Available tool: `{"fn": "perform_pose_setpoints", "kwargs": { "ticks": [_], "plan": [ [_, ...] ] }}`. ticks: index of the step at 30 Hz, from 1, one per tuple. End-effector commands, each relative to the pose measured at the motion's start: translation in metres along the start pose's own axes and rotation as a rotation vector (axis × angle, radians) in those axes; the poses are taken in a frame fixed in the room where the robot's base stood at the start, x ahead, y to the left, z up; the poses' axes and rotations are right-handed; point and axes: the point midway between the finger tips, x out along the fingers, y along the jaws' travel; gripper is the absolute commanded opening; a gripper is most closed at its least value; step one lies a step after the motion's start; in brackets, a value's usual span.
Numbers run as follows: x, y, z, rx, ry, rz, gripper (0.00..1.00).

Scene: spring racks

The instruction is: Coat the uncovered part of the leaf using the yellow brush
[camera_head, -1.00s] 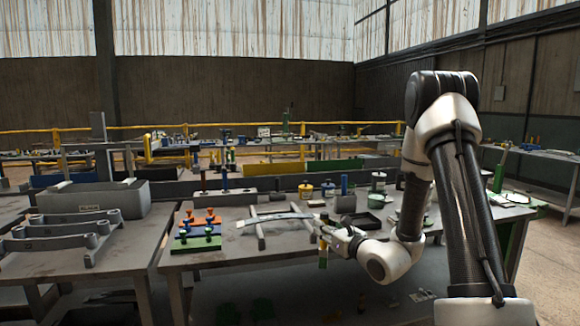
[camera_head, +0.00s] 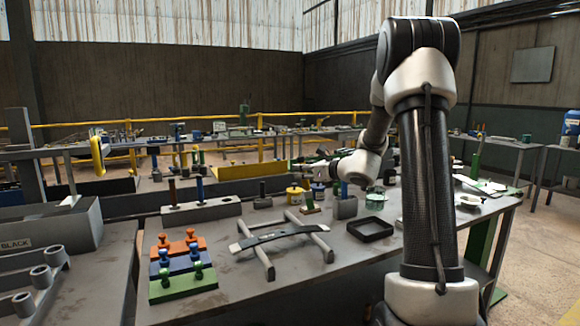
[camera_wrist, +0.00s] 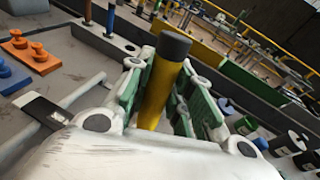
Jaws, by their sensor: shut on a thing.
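My gripper (camera_wrist: 166,92) is shut on the yellow brush (camera_wrist: 158,90), whose yellow handle with a dark grey end stands up between the green-padded fingers in the wrist view. The brush's bristles are hidden there. In the head view my gripper (camera_head: 312,168) is raised over the back of the table, and the brush is hard to make out. The leaf (camera_head: 272,236) is a slightly curved strip lying across two grey bars. Its middle is dark, with a whitish left end and a pale right end. One end of the leaf (camera_wrist: 42,110) also shows in the wrist view, apart from the gripper.
Orange (camera_head: 176,247), blue and green pegged blocks sit left of the leaf. A grey holder (camera_head: 214,210) with upright handles stands behind. A yellow pot (camera_head: 294,194), a blue pot (camera_head: 318,191) and a black tray (camera_head: 371,239) lie to the right. The table front is clear.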

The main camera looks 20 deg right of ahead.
Motion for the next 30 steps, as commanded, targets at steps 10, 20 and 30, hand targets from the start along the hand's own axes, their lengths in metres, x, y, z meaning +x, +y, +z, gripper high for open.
{"fn": "perform_pose_setpoints", "kwargs": {
  "ticks": [10, 20, 30],
  "plan": [
    [0.004, -0.001, -0.018, 0.003, 0.008, -0.008, 0.0],
    [0.012, 0.007, -0.048, 0.002, 0.007, -0.008, 0.0],
    [0.013, 0.009, -0.053, 0.0, 0.005, -0.008, 0.0]
  ]
}}
